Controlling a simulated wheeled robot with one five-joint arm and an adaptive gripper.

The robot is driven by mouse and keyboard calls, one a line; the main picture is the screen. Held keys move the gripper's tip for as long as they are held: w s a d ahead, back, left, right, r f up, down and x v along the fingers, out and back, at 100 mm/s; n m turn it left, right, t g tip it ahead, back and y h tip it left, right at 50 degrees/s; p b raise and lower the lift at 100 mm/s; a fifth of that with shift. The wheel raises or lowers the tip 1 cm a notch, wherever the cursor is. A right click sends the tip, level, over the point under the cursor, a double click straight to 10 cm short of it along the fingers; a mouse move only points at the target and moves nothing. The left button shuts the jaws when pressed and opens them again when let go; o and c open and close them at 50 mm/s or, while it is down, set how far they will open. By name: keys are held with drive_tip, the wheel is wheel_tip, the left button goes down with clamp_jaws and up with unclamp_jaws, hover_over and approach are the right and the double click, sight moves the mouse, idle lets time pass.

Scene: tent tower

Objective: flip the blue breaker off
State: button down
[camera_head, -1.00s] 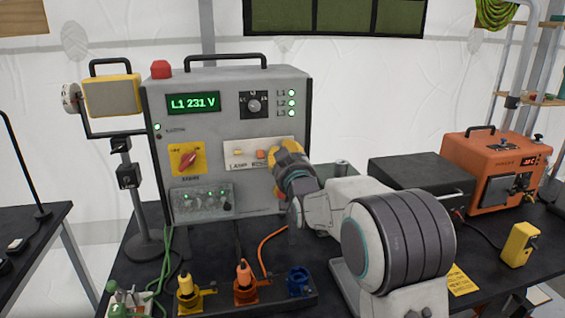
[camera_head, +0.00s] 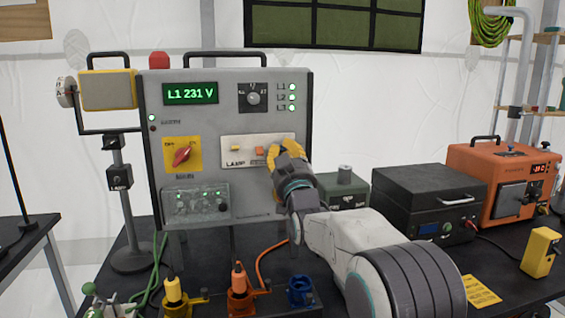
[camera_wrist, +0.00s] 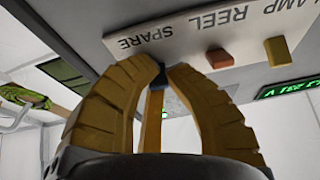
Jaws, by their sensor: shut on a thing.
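The grey power cabinet (camera_head: 210,100) stands upright on the table and carries a white breaker strip (camera_head: 232,142) marked LAMP, REEL and SPARE. In the wrist view the strip (camera_wrist: 187,33) appears upside down. My gripper (camera_head: 276,150) is at the strip's right end, its yellow fingers hiding that part in the head view. In the wrist view my gripper (camera_wrist: 160,70) is closed around a small dark blue breaker (camera_wrist: 158,77) below the word SPARE. Only a little of the breaker shows, so its position cannot be told.
An orange breaker (camera_wrist: 222,58) and a yellow-orange one (camera_wrist: 277,50) sit beside it. A red-handled yellow switch (camera_head: 182,155) is lower left. Plugs (camera_head: 238,279) stand in front of the cabinet. A black case (camera_head: 428,197) and orange unit (camera_head: 508,183) stand to the right.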

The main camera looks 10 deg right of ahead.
drive_tip(key=shift+d, duration=0.1)
idle(0.3)
drive_tip(key=c, duration=1.5)
unclamp_jaws()
drive_tip(key=shift+d+f, duration=0.1)
drive_tip(key=shift+d, duration=0.05)
drive_tip(key=o, duration=0.3)
drive_tip(key=shift+v, duration=5.95)
drive_tip(key=shift+o, duration=0.3)
